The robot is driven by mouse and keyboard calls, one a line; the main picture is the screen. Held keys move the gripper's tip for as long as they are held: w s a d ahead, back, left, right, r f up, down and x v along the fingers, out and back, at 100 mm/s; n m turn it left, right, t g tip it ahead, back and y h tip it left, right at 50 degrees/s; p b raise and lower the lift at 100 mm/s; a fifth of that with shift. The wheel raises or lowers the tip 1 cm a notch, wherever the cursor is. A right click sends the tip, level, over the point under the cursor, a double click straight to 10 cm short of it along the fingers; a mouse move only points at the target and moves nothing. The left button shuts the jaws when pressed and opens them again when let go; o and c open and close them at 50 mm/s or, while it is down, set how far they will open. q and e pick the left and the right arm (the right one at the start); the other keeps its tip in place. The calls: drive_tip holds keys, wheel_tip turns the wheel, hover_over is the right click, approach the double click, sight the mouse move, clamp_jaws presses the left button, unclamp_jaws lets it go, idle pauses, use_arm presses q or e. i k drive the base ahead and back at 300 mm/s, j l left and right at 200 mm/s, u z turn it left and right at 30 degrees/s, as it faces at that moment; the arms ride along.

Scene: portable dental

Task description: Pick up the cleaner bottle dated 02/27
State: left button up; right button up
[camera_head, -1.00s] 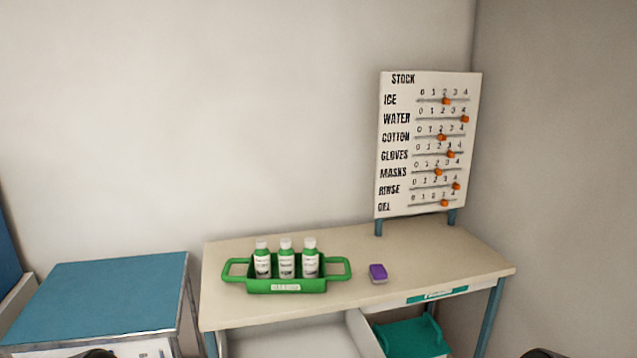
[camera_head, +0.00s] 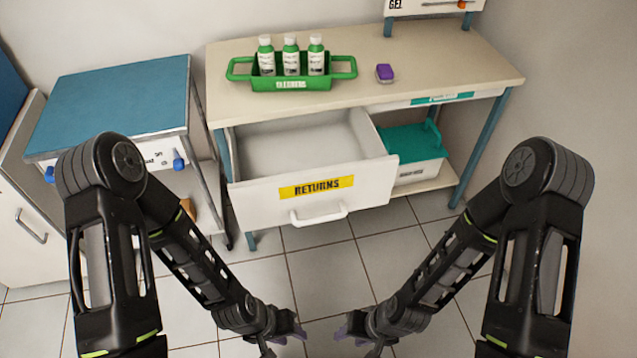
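Three green-and-white bottles with white caps stand upright in a green tray (camera_head: 291,85) on the table: a left bottle (camera_head: 266,58), a middle bottle (camera_head: 291,58) and a right bottle (camera_head: 316,58). Their labels are too small for me to read any date. My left gripper (camera_head: 297,330) and my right gripper (camera_head: 345,330) are low in front of the open drawer, above the floor and well short of the bottles. Both look empty. Their fingers are small and partly cut off at the bottom, so their opening is unclear.
A drawer marked RETURNS (camera_head: 318,188) stands open and empty under the beige table (camera_head: 440,65). A purple-topped block (camera_head: 385,72) lies right of the tray. A teal-lidded box (camera_head: 411,150) sits on the lower shelf. A blue-topped cart (camera_head: 115,95) stands left.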

sight(265, 50)
drive_tip(key=i+l+u, duration=0.1)
drive_tip(key=l, duration=0.3)
drive_tip(key=i+l+u, duration=0.1)
drive_tip(key=l, duration=0.35)
drive_tip(key=i+l+u, duration=0.1)
drive_tip(key=l, duration=0.35)
drive_tip(key=i+l, duration=0.15)
drive_tip(key=l, duration=0.3)
drive_tip(key=u, duration=0.05)
